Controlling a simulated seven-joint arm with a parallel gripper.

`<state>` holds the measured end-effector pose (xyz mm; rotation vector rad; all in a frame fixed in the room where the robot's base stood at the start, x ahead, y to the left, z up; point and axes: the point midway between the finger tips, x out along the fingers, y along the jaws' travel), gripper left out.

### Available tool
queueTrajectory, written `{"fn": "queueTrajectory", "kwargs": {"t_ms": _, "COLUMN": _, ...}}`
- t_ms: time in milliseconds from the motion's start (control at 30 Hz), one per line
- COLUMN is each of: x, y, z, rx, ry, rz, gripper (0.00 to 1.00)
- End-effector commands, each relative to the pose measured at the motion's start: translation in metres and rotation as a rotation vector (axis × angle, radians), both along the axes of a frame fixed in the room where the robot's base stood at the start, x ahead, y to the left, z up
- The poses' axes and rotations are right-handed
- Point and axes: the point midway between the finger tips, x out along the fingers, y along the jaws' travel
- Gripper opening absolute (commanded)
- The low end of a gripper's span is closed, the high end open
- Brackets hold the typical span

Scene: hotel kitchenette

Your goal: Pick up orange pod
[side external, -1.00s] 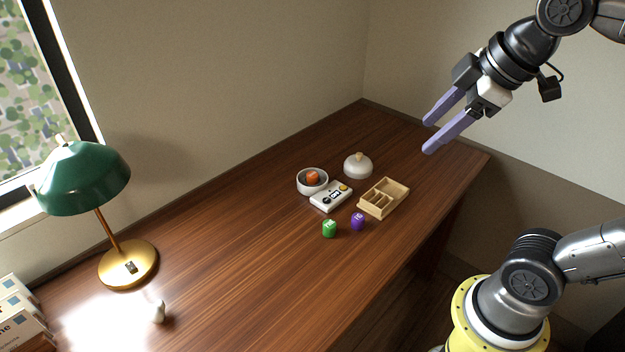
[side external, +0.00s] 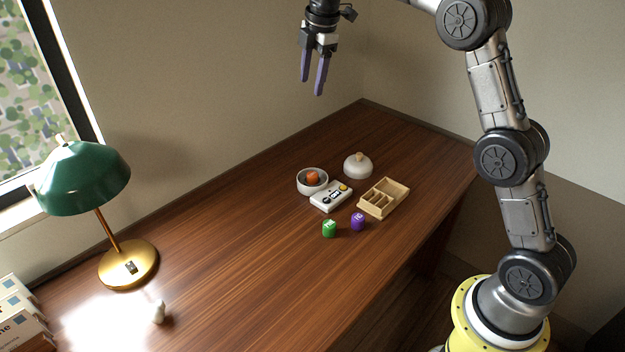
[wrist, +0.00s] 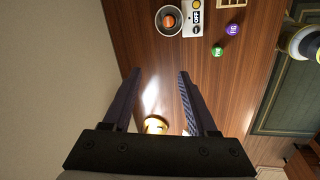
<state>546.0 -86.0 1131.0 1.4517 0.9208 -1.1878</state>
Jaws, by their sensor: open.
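The orange pod (side external: 312,177) sits inside a small round white bowl (side external: 301,187) on the wooden desk. In the wrist view the orange pod (wrist: 169,21) shows near the top, inside the bowl (wrist: 158,31). My gripper (side external: 311,88) is open and empty, high above the desk with its two purple fingers pointing down. In the wrist view my gripper (wrist: 155,75) shows its fingers apart with nothing between them. The pod lies beyond the fingertips, well apart from them.
A white device (side external: 331,197) stands right beside the bowl. A domed lid (side external: 358,167), a wooden divided tray (side external: 398,187), a green pod (side external: 329,229) and a purple pod (side external: 358,222) are close by. A green lamp (side external: 85,180) stands at left. The desk's middle is clear.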

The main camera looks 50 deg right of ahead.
Motion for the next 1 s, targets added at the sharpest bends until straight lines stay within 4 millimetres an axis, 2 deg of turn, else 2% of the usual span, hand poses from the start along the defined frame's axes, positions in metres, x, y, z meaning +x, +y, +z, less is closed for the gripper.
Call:
{"fn": "queueTrajectory", "kwargs": {"t_ms": 33, "x": 0.014, "y": -0.008, "z": -0.023, "rx": 0.001, "ry": 0.027, "rz": 0.002, "gripper": 0.58}}
{"fn": "queueTrajectory", "kwargs": {"t_ms": 200, "x": 0.044, "y": -0.031, "z": -0.093, "rx": 0.014, "ry": 0.103, "rz": -0.015, "gripper": 0.58}}
{"fn": "queueTrajectory", "kwargs": {"t_ms": 300, "x": 0.051, "y": -0.040, "z": -0.132, "rx": 0.023, "ry": 0.149, "rz": -0.029, "gripper": 0.58}}
{"fn": "queueTrajectory", "kwargs": {"t_ms": 400, "x": 0.050, "y": -0.046, "z": -0.163, "rx": 0.033, "ry": 0.194, "rz": -0.039, "gripper": 0.58}}
{"fn": "queueTrajectory", "kwargs": {"t_ms": 667, "x": 0.045, "y": -0.052, "z": -0.200, "rx": 0.042, "ry": 0.232, "rz": -0.051, "gripper": 0.58}}
{"fn": "queueTrajectory", "kwargs": {"t_ms": 900, "x": 0.045, "y": -0.051, "z": -0.245, "rx": 0.042, "ry": 0.231, "rz": -0.051, "gripper": 0.58}}
{"fn": "queueTrajectory", "kwargs": {"t_ms": 1000, "x": 0.046, "y": -0.051, "z": -0.258, "rx": 0.042, "ry": 0.229, "rz": -0.051, "gripper": 0.58}}
